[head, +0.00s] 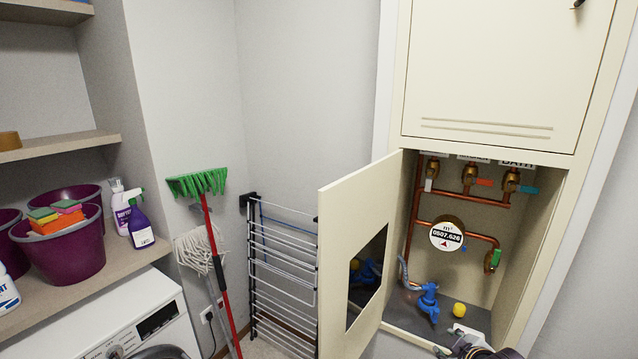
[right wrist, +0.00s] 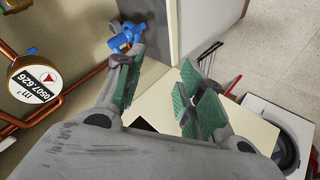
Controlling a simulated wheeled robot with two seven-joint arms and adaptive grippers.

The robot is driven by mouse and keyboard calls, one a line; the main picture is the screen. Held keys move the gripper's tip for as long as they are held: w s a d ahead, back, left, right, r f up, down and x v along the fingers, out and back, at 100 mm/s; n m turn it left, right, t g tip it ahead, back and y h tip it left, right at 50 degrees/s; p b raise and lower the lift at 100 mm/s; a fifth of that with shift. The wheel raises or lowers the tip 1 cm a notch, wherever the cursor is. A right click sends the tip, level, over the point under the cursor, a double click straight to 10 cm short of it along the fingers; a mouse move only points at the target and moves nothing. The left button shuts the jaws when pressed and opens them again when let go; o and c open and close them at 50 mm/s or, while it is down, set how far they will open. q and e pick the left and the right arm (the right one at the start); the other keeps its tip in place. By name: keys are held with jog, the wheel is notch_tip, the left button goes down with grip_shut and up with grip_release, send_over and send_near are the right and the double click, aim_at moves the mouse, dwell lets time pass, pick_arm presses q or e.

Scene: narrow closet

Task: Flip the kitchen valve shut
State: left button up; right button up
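In the head view, several brass valves sit on copper pipes inside the open wall cabinet. The middle top valve (head: 469,174) has a red handle (head: 485,182) pointing sideways to the right; the label above it is too small to read surely. The left valve's pale handle (head: 429,184) hangs down. The right valve (head: 511,180), under a label reading BATH, has a blue handle (head: 529,190) pointing right. My right gripper (head: 478,348) is at the bottom edge, below the cabinet opening. In the right wrist view, its green-padded fingers (right wrist: 160,75) are apart and empty. My left gripper is not in view.
The cabinet door (head: 340,215) stands open on the left. A round meter (head: 446,234), a green-handled valve (head: 493,259), a blue fitting (head: 428,300) and a yellow ball (head: 459,310) are inside. A drying rack (head: 283,270) stands left of the door.

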jog(key=s+a+f+m+g+y, duration=0.1)
jog(key=s+a+f+m+g, duration=0.1)
jog(key=s+a+f, duration=0.3)
jog(key=s+a+f+m+g, duration=0.1)
jog(key=s+f+m+g, duration=0.1)
jog(key=s, duration=0.5)
jog(key=s+a+f+m+g+y, duration=0.1)
jog(key=s+a+f+m+g, duration=0.1)
jog(key=s+a+f, duration=0.3)
jog(key=s+d+f+g+b, duration=0.1)
jog(key=s+f, duration=0.1)
jog(key=f, duration=1.5)
jog(key=s+d+f+b, duration=0.1)
jog(key=s+f, duration=0.1)
jog(key=f, duration=1.4)
jog(key=s+d+f+b, duration=0.1)
jog(key=s+f, duration=1)
jog(key=s+d+f+g+b, duration=0.1)
jog(key=s+d+f, duration=0.1)
jog(key=s+f, duration=0.9)
jog(key=shift+s+d+f+g+h, duration=0.2)
jog(key=shift+d+g+h, duration=0.05)
jog(key=shift+g+h, duration=0.05)
